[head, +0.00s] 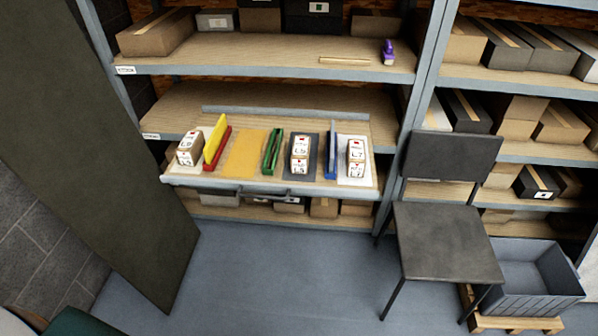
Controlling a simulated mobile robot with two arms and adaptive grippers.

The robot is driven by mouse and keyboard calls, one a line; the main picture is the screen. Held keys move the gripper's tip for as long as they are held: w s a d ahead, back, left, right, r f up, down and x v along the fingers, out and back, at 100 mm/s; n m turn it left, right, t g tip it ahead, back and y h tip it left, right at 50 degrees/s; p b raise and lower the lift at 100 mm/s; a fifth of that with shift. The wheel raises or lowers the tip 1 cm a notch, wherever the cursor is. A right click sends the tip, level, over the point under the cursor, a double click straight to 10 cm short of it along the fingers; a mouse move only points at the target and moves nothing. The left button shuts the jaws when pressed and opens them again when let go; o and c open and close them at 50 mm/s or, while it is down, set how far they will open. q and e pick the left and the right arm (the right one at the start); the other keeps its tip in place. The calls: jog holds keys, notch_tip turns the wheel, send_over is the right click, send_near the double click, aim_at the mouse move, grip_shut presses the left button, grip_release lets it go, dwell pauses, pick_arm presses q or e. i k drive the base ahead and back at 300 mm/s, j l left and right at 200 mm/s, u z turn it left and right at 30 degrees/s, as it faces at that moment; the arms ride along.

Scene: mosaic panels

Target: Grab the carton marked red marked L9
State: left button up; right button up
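Three small brown cartons with white labels stand on a pulled-out tray shelf (235,183). The left carton (189,148) stands at the tray's left end, and its marking is too small to read surely. The middle carton (300,154) stands on a dark grey panel; its label has a red mark and text that looks like L9 or L5. The right carton (356,158) stands on a white panel; its label also has a red mark and seems to read L7. Neither of my grippers is in view.
Red, yellow, green and blue dividers separate the tray's panels; the yellow panel (245,153) is bare. A dark chair (447,240) stands right of the tray, beside a grey crate (530,275) on a pallet. A large dark board (90,130) leans at left. Floor before the tray is clear.

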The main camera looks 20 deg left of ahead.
aim_at(189, 151)
jog(key=u, duration=1.35)
